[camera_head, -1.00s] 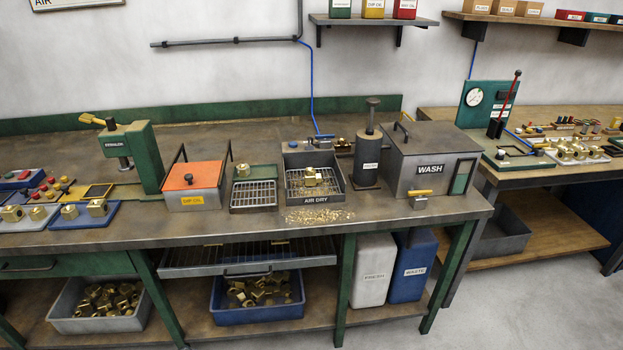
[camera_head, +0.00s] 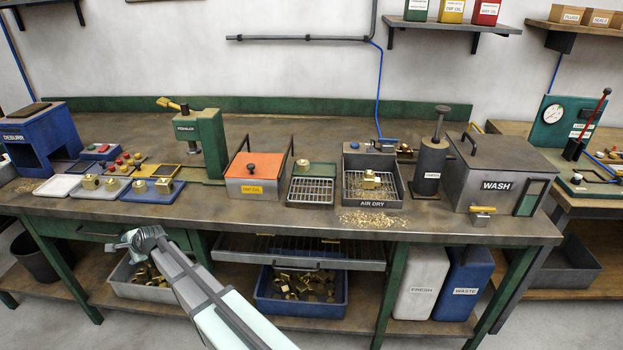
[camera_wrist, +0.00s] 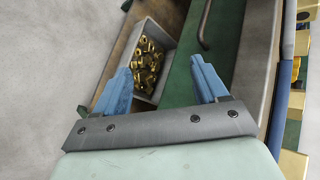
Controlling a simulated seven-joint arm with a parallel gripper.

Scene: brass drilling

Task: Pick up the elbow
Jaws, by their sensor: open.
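Brass fittings lie in several places, and I cannot tell for sure which is the elbow. A blocky brass fitting (camera_head: 371,180) sits on the rack in the AIR DRY tray (camera_head: 378,203). My gripper (camera_head: 140,238) is in front of the bench's left part, apart from all of these. In the wrist view its blue fingers (camera_wrist: 162,76) are spread with nothing between them, above a grey bin (camera_wrist: 134,32) of loose brass pieces.
The bench's front edge (camera_head: 330,225) and green drawer front (camera_head: 110,230) are close to my gripper. An orange-lidded box (camera_head: 256,175), the WASH box (camera_head: 495,180) and a green press (camera_head: 208,145) stand on the bench. A blue bin (camera_head: 300,305) of brass pieces is below.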

